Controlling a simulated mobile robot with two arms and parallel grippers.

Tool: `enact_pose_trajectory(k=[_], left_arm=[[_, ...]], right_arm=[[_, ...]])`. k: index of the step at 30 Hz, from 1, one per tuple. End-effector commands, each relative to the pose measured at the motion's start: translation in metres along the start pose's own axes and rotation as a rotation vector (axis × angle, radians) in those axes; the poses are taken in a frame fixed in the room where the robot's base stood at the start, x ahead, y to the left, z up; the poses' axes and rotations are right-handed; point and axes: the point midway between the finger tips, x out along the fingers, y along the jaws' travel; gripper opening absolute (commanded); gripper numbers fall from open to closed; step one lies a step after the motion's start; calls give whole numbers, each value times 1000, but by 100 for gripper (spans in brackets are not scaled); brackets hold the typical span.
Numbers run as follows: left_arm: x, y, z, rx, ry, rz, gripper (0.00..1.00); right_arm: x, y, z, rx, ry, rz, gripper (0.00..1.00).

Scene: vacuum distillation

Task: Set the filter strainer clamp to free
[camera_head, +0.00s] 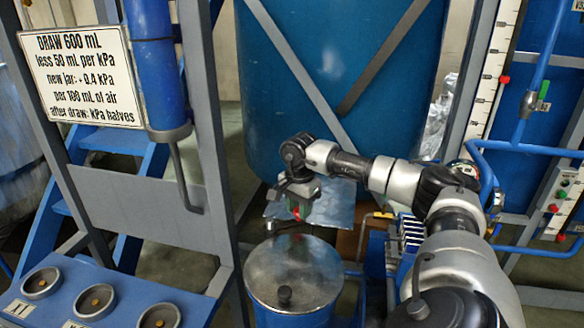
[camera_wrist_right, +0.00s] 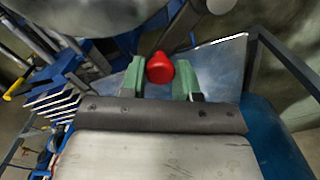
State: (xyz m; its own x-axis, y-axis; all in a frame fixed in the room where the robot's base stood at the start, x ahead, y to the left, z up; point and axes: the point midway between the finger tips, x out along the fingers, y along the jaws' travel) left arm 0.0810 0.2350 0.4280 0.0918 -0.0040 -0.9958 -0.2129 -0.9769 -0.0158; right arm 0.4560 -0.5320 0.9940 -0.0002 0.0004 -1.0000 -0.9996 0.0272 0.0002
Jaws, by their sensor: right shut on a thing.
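My right gripper (camera_head: 299,212) is above and behind the lidded blue drum in the head view. In the right wrist view, its green fingers (camera_wrist_right: 160,76) are shut on a rounded red knob (camera_wrist_right: 159,67). A little of the red knob (camera_head: 296,213) also shows between the fingers in the head view. The gripper hides whatever the knob is fixed to, so I cannot tell whether it belongs to the filter strainer clamp or how that clamp is set. My left gripper is not in view.
A shiny metal sheet (camera_head: 338,205) lies behind my gripper. A grey frame with a sign (camera_head: 83,76) stands left. A large blue tank (camera_head: 290,110) fills the back. Blue pipes (camera_head: 515,148) run at right.

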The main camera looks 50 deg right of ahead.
Motion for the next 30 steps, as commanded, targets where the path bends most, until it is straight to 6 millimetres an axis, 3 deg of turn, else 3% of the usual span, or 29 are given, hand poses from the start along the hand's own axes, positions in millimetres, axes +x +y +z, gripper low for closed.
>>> enact_pose_trajectory(k=[9,24,25,29,30], left_arm=[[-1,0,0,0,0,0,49],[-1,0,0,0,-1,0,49],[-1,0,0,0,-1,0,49],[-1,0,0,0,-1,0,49],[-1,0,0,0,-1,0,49]], right_arm=[[-2,-4,-6,-94,0,-4,0],[-1,-5,-7,-108,1,-3,0],[-1,-5,-7,-108,1,-3,35],[-1,-5,-7,-108,1,-2,55],[-1,-5,-7,-108,1,-2,56]])
